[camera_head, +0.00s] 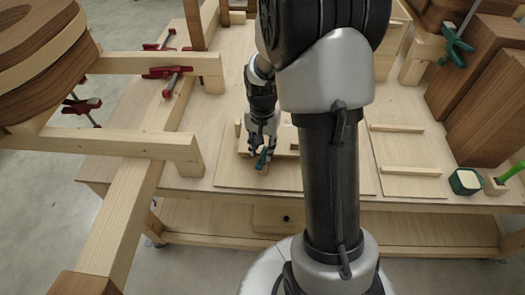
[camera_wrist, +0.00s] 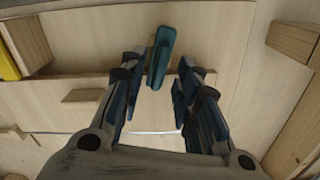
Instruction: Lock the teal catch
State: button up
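The teal catch (camera_wrist: 161,52) is a narrow bar that lies between and slightly beyond my fingertips in the wrist view, nearer the left finger. I cannot tell whether that finger touches it. In the head view the teal catch (camera_head: 262,159) shows just below my fingers, near the front of a wooden board on the bench. My gripper (camera_wrist: 160,76) is open, with a clear gap between its blue-padded fingers. In the head view my gripper (camera_head: 262,140) points down at the catch. What the catch fastens to is partly hidden.
The workbench (camera_head: 225,135) carries light boards and wooden strips (camera_head: 397,128). Red clamps (camera_head: 170,72) and wooden chair frames stand at the left. Brown blocks (camera_head: 490,100), a teal clamp (camera_head: 455,45) and a green cup (camera_head: 465,182) are at the right.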

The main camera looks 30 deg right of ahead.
jog(key=shift+f, duration=0.7)
jog(key=shift+c, duration=0.4)
grip_shut()
